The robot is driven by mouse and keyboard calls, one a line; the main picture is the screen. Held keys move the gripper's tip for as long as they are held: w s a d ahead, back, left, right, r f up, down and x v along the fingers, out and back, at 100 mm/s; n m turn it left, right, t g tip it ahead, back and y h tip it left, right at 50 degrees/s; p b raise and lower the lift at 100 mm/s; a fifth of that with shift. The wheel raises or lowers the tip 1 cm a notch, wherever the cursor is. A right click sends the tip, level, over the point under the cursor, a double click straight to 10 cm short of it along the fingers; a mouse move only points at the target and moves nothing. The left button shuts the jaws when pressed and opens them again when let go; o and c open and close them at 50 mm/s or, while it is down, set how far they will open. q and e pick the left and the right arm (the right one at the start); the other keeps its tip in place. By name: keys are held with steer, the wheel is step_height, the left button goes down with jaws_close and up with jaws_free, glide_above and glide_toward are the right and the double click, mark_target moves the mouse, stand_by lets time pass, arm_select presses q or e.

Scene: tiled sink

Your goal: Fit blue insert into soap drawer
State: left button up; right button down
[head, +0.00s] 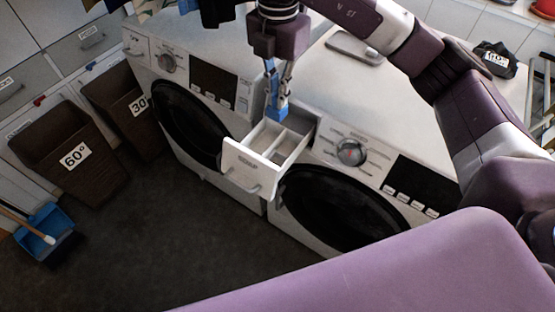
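The white soap drawer (250,171) is pulled out from the right washing machine. It is divided into compartments by a pale wall. My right gripper (278,90) points down above the rear of the drawer, its fingers close together on the small blue insert (277,111). The insert's lower end is at the drawer's back compartments; I cannot tell whether it touches the drawer or is just above it. My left gripper is not seen.
Two washing machines stand side by side, the right one with a round dial (351,152). Brown baskets (68,150) and a blue dustpan (45,228) are at the left. A grey tray-like object (354,47) and a dark cloth (494,58) lie on top. The floor before the machines is clear.

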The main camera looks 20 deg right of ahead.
step_height(320, 180, down, 19)
steer(key=p, duration=0.4)
steer(key=shift+f, duration=0.4)
steer(key=shift+f, duration=0.1)
steer(key=c, duration=2.5)
jaws_free()
steer(key=shift+c, duration=0.2)
steer(key=shift+o, duration=0.6)
